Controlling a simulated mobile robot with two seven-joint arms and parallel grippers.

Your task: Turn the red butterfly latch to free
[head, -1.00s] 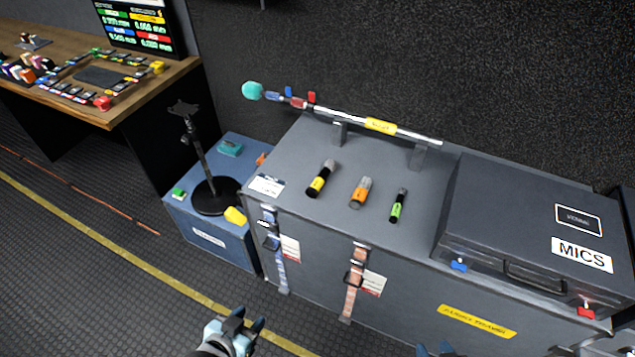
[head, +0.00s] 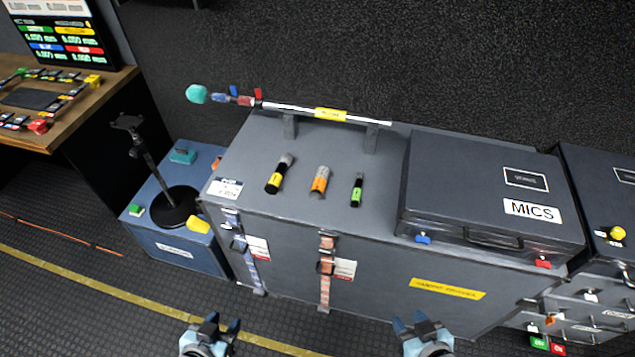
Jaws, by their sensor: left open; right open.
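The red butterfly latch (head: 543,264) is on the front right of the dark case labelled MICS (head: 480,190). The case is closed and lies on the right end of a large grey trunk. A blue latch (head: 423,239) is on the front left of the same case. The red latch is too small to tell its turn position. My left gripper (head: 222,326) is open and empty, low in front of the trunk. My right gripper (head: 423,322) is open and empty, in front of the trunk and left of and below the red latch. Neither touches anything.
On the trunk (head: 385,230) lie several microphones (head: 319,182) and a boom pole (head: 350,116) on supports. A drawer cabinet (head: 600,290) with a yellow knob (head: 617,233) stands at the right. A blue box (head: 165,248) carries a stand (head: 145,160). The floor in front is clear.

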